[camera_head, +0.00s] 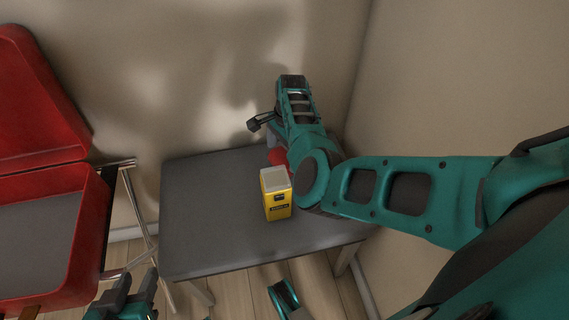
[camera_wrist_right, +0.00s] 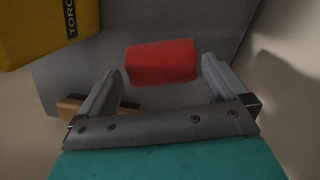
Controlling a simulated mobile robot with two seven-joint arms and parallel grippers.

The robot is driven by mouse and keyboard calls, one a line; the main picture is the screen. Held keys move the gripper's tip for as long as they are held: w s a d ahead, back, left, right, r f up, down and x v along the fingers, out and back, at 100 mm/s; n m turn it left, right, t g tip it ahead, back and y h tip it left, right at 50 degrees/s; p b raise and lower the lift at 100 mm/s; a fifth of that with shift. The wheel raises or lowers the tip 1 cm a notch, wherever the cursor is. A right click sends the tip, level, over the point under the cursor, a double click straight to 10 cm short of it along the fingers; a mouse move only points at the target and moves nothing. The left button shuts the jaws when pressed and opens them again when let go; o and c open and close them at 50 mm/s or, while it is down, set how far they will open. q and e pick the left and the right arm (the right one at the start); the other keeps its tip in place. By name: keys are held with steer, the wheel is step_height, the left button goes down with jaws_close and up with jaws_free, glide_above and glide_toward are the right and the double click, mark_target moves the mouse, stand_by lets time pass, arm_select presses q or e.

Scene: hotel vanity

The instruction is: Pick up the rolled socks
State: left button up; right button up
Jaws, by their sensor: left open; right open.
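The rolled socks, a short red roll, lie on the grey table; in the head view a small part of the red roll (camera_head: 277,157) shows beside my right arm, which hides the rest. In the right wrist view the red roll (camera_wrist_right: 160,63) lies just beyond and between the fingertips of my right gripper (camera_wrist_right: 162,70). That gripper is open, with a finger on each side and no clear contact with the roll. My left gripper (camera_head: 136,284) is open and empty at the lower left of the head view, away from the table.
A yellow box (camera_head: 277,203) stands on the grey table (camera_head: 210,215), close to the roll; it also shows in the wrist view (camera_wrist_right: 40,30). A brown object (camera_wrist_right: 75,108) is partly behind a finger. An open red suitcase (camera_head: 90,240) rests on a folding rack at left. Walls stand behind and right.

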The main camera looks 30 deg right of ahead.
mark_target(285, 155)
steer(key=f+b, duration=0.2)
steer(key=f, duration=0.2)
steer(key=shift+d+b, duration=0.2)
steer(key=shift+b, duration=0.1)
steer(key=shift+f, duration=0.4)
steer(key=shift+a, duration=0.1)
arm_select(q)
steer(key=shift+w+d+f+h, duration=0.3)
steer(key=shift+w+d+f, duration=0.05)
steer(key=shift+d+f, duration=0.25)
arm_select(e)
steer(key=c, duration=0.7)
steer(key=shift+o, duration=0.2)
